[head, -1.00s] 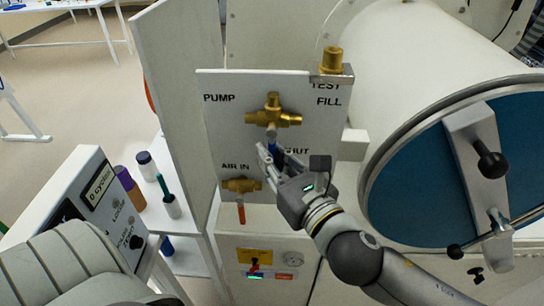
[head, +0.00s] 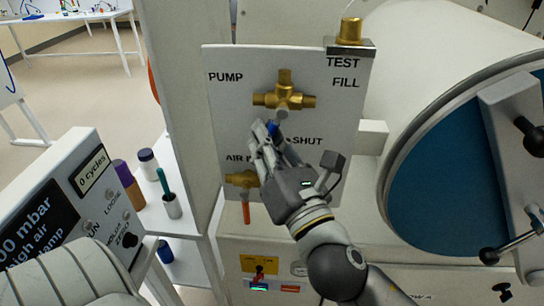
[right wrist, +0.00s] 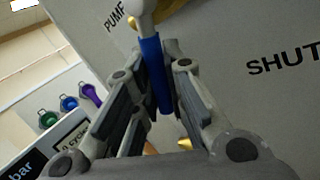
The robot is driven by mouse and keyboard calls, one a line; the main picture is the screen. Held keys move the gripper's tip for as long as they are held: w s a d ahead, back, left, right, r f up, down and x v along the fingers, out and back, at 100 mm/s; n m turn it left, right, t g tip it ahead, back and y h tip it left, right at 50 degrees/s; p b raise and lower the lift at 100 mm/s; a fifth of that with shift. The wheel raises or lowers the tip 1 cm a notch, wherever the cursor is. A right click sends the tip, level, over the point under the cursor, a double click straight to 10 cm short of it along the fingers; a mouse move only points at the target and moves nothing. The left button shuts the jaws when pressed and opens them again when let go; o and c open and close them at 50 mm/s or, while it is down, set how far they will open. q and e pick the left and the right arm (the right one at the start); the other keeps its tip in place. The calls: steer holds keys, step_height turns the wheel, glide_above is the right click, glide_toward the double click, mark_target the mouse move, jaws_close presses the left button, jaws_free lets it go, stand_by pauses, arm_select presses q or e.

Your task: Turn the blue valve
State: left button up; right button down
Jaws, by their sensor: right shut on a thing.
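The brass valve (head: 284,101) sits on the white panel (head: 232,122) between the words PUMP, FILL and SHUT. Its blue handle (head: 272,127) hangs from the grey hub, pointing down and slightly left. In the right wrist view the blue handle (right wrist: 152,70) runs between the two fingers. My right gripper (head: 266,134) is shut on the handle from below; its fingers hide the handle's lower part in the head view. It also shows in the right wrist view (right wrist: 158,88). My left gripper is not in view.
A second brass valve (head: 242,179) with an orange handle (head: 246,213) is at AIR IN, just left of my right gripper. A brass fitting (head: 349,31) tops the panel. The round blue door (head: 440,190) stands right. A display box (head: 70,205) and bottles are left.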

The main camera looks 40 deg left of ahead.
steer(key=shift+s+a+r+m+t+b, duration=0.2)
steer(key=shift+a+m+t+b, duration=0.15)
steer(key=shift+m+t+b, duration=0.45)
steer(key=shift+m, duration=0.3)
steer(key=c, duration=1.5)
jaws_free()
steer(key=shift+o, duration=0.2)
steer(key=v, duration=1.2)
steer(key=shift+w+d, duration=0.1)
